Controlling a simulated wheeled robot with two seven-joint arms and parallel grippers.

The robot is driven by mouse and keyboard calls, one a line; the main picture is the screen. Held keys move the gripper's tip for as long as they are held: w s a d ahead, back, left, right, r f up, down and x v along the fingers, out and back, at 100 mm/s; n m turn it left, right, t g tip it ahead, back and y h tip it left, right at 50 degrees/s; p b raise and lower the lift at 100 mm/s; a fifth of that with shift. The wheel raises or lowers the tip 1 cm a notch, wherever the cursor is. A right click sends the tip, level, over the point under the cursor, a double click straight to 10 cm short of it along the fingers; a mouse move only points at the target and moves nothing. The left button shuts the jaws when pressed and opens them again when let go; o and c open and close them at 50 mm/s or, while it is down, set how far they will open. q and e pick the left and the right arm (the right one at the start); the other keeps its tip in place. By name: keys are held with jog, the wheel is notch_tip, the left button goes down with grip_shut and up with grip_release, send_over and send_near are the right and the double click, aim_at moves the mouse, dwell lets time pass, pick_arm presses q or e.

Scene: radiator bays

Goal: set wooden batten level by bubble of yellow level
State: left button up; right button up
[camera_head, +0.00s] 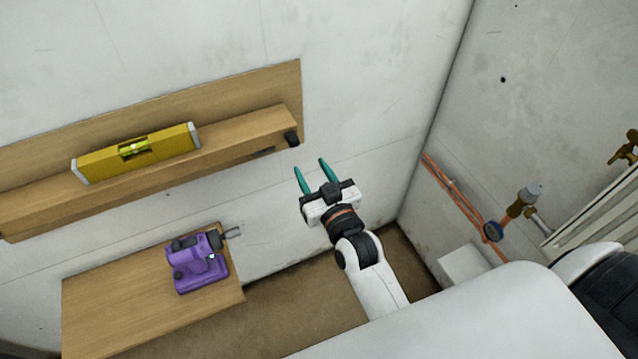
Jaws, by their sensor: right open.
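The wooden batten (235,139) runs along a backing board (250,92) on the wall. It slants in the picture, with its right end higher. A black knob or clamp (291,139) is at its right end. The yellow level (170,143) lies on top of the batten. Its green vial (134,149) is visible, but the bubble's exact position is too small to tell. My right gripper (314,178) has teal fingers spread apart and empty. It is just below and right of the batten's right end, not touching it. My left gripper is not in view.
A purple power tool (197,262) stands on a wooden bench (120,306) below the batten. Wall space between the batten and the wall corner is clear.

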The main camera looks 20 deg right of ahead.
jog(key=shift+s, duration=1.55)
jog(key=s+a+f+g, duration=0.1)
jog(key=s+f+g, duration=0.2)
jog(key=f, duration=0.8)
jog(key=s+a+f+n+g+y, duration=0.1)
jog(key=s+f+g, duration=0.25)
jog(key=f, duration=0.75)
jog(key=s+f+g, duration=0.2)
jog(key=s+f, duration=0.2)
jog(key=f, duration=0.7)
jog(key=s+d+f+g, duration=0.2)
jog(key=s+f, duration=0.4)
jog(key=s, duration=0.3)
jog(key=s+d+f+g+h, duration=0.1)
jog(key=s+d+f+g, duration=0.2)
jog(key=s+f, duration=0.3)
jog(key=s+d+f+n+g, duration=0.1)
jog(key=s+d+f+g, duration=0.2)
jog(key=s, duration=0.9)
notch_tip(320, 180, down, 3)
jog(key=shift+s+f+h, duration=0.15)
jog(key=shift+f+h, duration=0.05)
jog(key=shift+h, duration=0.1)
jog(key=shift+g, duration=0.25)
